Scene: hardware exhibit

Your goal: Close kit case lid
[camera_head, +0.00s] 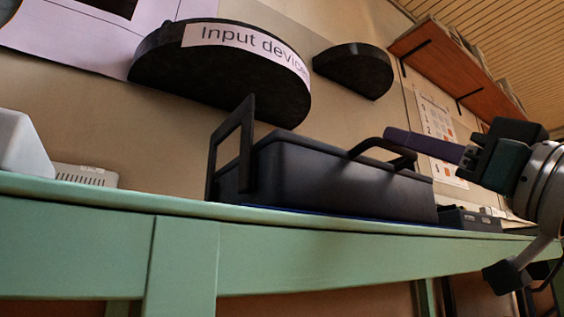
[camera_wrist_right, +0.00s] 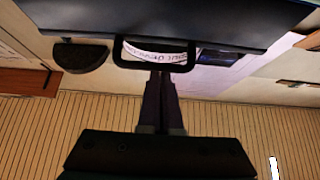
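The dark kit case (camera_head: 335,178) sits on the green table, with a rectangular frame handle (camera_head: 214,160) upright at its left end and a curved handle (camera_head: 385,146) at its upper right. From this low angle I cannot tell how far its lid is open. My right gripper (camera_head: 388,138) reaches in from the right, its purple fingers level beside the curved handle. In the right wrist view its fingers (camera_wrist_right: 161,76) are together, tips at the bar of a dark handle (camera_wrist_right: 122,52) under the case's dark surface (camera_wrist_right: 190,22). Contact is unclear. My left gripper is not in view.
The green table (camera_head: 90,235) runs across the view. A small dark tray (camera_head: 470,219) lies right of the case. White objects (camera_head: 22,145) stand at the left. A dark shelf labelled "Input devices" (camera_head: 225,85) juts from the wall above the case.

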